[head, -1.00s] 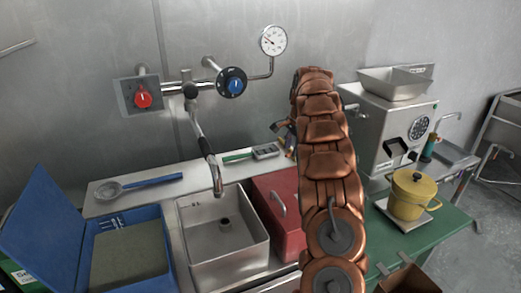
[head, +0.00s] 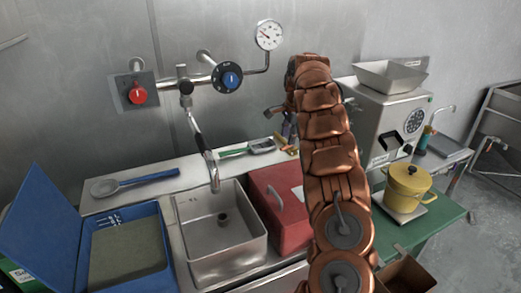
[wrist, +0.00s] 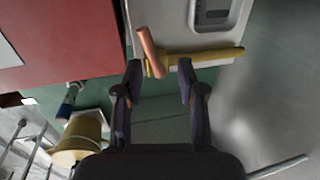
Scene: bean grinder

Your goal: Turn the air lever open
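In the wrist view a yellow bar (wrist: 211,55) runs sideways just beyond my fingertips, with a short copper-coloured lever (wrist: 150,49) slanting up from its left part. This looks like the air lever, but I cannot be sure. My gripper (wrist: 160,68) is open, its two dark fingers apart, the left tip close to the lever's lower end. I cannot tell if they touch. In the head view my copper arm hides most of the gripper; a little of the yellow bar (head: 291,151) shows beside the arm.
A red box (head: 281,208) stands right of the sink (head: 219,246). A scale-like device (head: 261,146) lies on the counter behind it. A steel grinder (head: 398,125) and a yellow pot (head: 408,184) stand right of my arm. Pipes, a red knob (head: 138,95) and a gauge (head: 269,35) are on the wall.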

